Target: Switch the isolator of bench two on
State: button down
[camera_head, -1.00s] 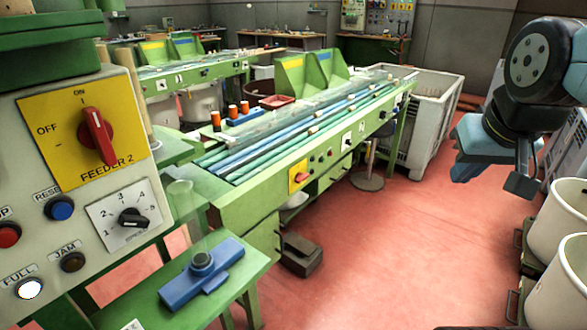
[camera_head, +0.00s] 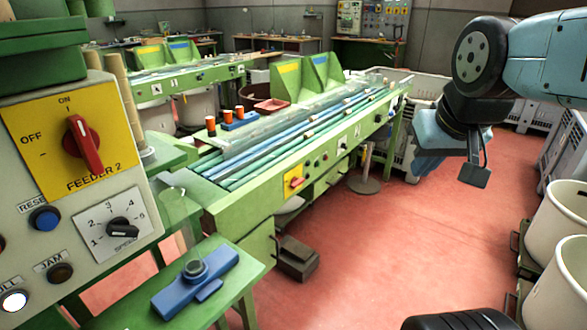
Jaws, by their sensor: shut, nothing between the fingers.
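A green sorting bench (camera_head: 255,205) crosses the middle, with a small red rotary switch on a yellow plate (camera_head: 293,183) on its front. The switch is too small to read its setting, and I see no bench number. In the left foreground, a larger red handle (camera_head: 83,142) sits on a yellow plate marked ON, OFF and FEEDER 2. That handle stands roughly upright, in line with the ON mark. My gripper (camera_head: 474,176) hangs at the right, shut and empty, apart from both switches.
A blue clamp-like tool (camera_head: 197,283) lies on a low green shelf before the panel. A dark step or pedal (camera_head: 297,258) and a round-based stand (camera_head: 364,184) are near the bench. Cream bins (camera_head: 560,220) stand at right.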

aim_at(295, 182)
jog(key=i, duration=0.9)
jog(key=z, duration=0.05)
